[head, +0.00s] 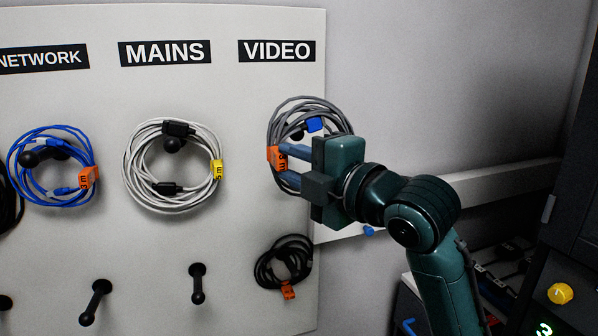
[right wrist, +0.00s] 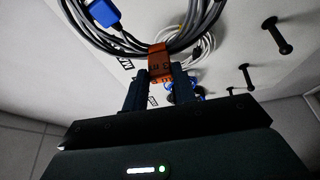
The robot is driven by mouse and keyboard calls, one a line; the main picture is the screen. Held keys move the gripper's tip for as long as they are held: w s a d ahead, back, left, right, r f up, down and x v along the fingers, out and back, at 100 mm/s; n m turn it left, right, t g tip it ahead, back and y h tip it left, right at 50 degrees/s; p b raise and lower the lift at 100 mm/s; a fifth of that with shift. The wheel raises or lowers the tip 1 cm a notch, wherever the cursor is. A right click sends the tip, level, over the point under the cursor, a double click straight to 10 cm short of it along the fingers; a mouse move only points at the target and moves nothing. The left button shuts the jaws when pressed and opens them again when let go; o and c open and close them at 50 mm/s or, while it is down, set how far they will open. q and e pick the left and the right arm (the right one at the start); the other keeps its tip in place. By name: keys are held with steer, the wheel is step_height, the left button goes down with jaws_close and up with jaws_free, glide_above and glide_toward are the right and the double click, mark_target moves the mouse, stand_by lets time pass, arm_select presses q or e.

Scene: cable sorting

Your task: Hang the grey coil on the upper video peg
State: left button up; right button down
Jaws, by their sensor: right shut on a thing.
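The grey coil (head: 302,105) is at the upper peg (head: 297,133) under the VIDEO label (head: 277,50). It has a blue connector and an orange tag (head: 277,158). My right gripper (head: 283,165) is shut on the coil at its tag, at the coil's lower left. In the right wrist view the fingers (right wrist: 160,85) meet the orange tag, with the grey coil (right wrist: 185,30) above them. The peg is mostly hidden, and I cannot tell whether the coil rests on it. My left gripper is not in view.
A black coil (head: 283,262) hangs lower in the video column. A white coil (head: 172,205) hangs under MAINS and a blue coil (head: 52,198) under NETWORK. Bare lower pegs (head: 197,283) stick out. A dark cabinet (head: 570,200) stands at the right.

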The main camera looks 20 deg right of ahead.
steer(key=shift+w+f, duration=0.1)
steer(key=shift+w, duration=0.55)
steer(key=shift+w+a+f+b, duration=0.15)
steer(key=shift+w+b, duration=0.5)
steer(key=shift+w, duration=1.05)
steer(key=shift+w+f, duration=0.2)
steer(key=shift+w, duration=0.7)
arm_select(q)
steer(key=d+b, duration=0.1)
steer(key=b, duration=0.2)
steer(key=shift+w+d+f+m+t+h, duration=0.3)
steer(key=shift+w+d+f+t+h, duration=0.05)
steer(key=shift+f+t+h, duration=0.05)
arm_select(e)
steer(key=w+f, duration=0.3)
steer(key=w, duration=0.6)
steer(key=shift+w+a+f, duration=0.15)
steer(key=shift+w+f, duration=0.05)
steer(key=shift+f, duration=0.1)
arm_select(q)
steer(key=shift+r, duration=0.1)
arm_select(e)
steer(key=shift+f, duration=0.15)
